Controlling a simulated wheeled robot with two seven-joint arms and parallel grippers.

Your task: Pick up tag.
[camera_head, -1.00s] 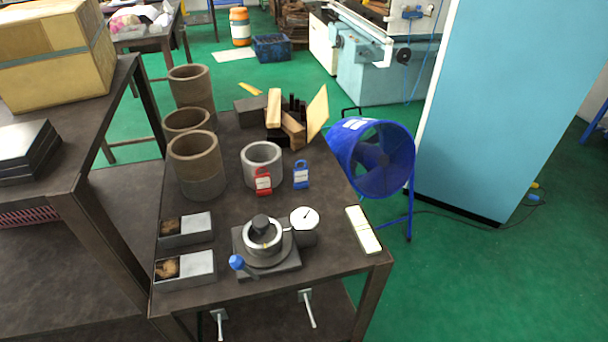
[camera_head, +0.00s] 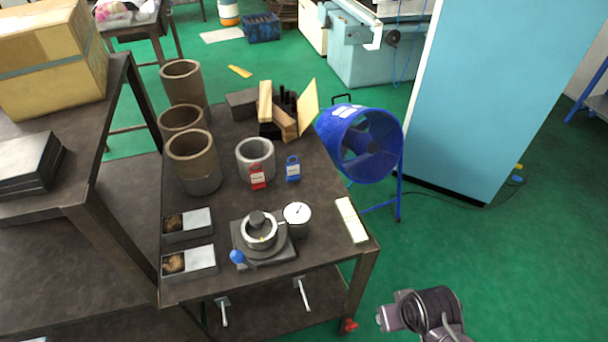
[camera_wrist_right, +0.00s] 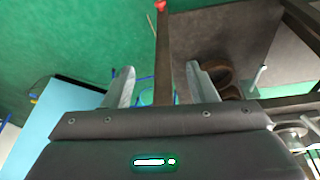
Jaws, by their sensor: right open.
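A red tag (camera_head: 257,177) with a white label stands on the table against the front of a grey ring-shaped cup. A blue tag (camera_head: 293,168) with a white label stands just to its right. The indexing chuck (camera_head: 260,231) with a blue-knobbed lever sits nearer the table's front edge. My right gripper (camera_wrist_right: 160,68) is open and empty in the right wrist view, with a table leg beyond its fingers. In the head view my right arm shows at the lower right, off the table and well away from both tags. My left gripper is not in view.
Brown cylinders (camera_head: 193,158) stand left of the tags. A grey cup (camera_head: 255,157) is behind the red tag. A round dial gauge (camera_head: 297,216) is beside the chuck, and a pale block (camera_head: 351,220) lies at the right edge. A blue fan (camera_head: 335,140) stands right of the table.

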